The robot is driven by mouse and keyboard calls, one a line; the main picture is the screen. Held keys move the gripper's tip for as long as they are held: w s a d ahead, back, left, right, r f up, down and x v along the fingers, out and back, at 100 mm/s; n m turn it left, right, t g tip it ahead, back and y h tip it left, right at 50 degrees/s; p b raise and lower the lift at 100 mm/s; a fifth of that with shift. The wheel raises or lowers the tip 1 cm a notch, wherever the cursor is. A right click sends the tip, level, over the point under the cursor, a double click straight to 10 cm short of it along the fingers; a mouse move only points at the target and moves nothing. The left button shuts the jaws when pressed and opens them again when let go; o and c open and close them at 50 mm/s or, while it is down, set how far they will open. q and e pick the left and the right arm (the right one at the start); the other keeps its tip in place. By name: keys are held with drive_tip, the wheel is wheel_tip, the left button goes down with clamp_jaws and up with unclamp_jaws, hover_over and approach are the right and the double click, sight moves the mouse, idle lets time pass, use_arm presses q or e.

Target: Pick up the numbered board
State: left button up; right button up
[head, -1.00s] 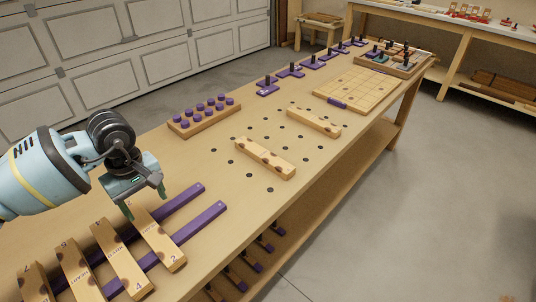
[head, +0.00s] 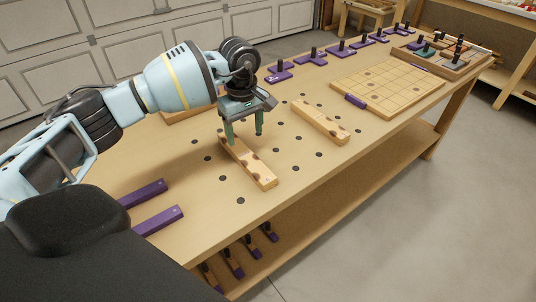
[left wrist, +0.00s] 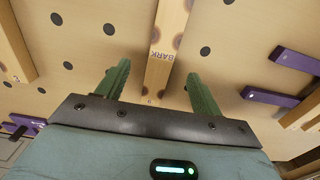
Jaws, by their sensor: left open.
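A wooden board (head: 262,176) with dark round spots lies among the black holes on the bench top. It also shows in the left wrist view (left wrist: 170,35), with the word BARK and a small number on it. My left gripper (head: 244,134) is open and points down over the back end of this board. In the left wrist view its fingers (left wrist: 157,75) stand on either side of the board, apart from it. A second board (head: 320,122) lies further along the bench. My right gripper is out of view.
Two purple rails (head: 158,220) lie at the near left. A gridded wooden board (head: 388,85) and a row of purple stands with black posts (head: 312,57) are further back. A wooden tray of pieces (head: 445,55) is at the far end. The bench's front edge is clear.

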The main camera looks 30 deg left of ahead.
sight(246, 155)
use_arm(q)
drive_tip(key=shift+s, duration=0.2)
drive_tip(key=shift+a+f, duration=0.1)
drive_tip(key=shift+f, duration=0.3)
drive_tip(key=shift+f+p, duration=0.3)
drive_tip(key=shift+f, duration=3.15)
drive_tip(key=c, duration=1.2)
